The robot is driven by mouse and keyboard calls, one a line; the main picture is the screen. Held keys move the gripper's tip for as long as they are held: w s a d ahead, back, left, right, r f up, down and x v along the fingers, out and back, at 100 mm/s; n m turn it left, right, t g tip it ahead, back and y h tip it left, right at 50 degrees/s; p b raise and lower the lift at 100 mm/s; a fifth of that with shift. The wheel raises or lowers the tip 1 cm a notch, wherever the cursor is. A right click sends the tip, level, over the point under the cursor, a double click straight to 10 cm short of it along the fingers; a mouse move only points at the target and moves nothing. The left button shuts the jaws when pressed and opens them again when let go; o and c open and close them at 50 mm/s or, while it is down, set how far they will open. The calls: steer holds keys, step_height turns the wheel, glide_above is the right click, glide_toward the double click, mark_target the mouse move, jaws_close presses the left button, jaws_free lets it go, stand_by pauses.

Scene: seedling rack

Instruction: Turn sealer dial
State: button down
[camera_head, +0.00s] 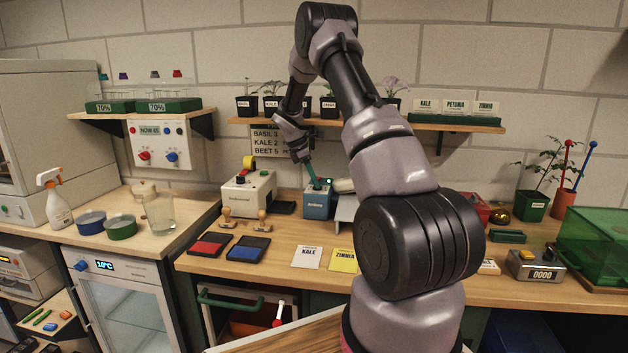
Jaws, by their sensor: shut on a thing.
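A small blue box with a white label (317,203) stands on the wooden counter below the shelf, and a small green light shows on its top. My arm reaches over from the right, and my gripper (314,181) points down at the top of this box. A slim teal piece shows at the gripper's end, touching or just over the box top.
Wooden stamps (262,222) and ink pads (248,249) lie in front. Seed packets (307,257) lie nearer the counter edge. The shelf (452,124) with pots and cards is above.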

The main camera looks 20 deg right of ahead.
steer(key=shift+c, duration=2.2)
jaws_free()
steer(key=shift+w+a+r, duration=0.1)
steer(key=shift+a+r, duration=0.1)
steer(key=shift+r, duration=0.25)
steer(key=w+a, duration=0.2)
steer(key=a, duration=0.9)
steer(key=shift+w+a, duration=0.35)
steer(key=shift+w, duration=0.05)
steer(key=shift+r, duration=0.1)
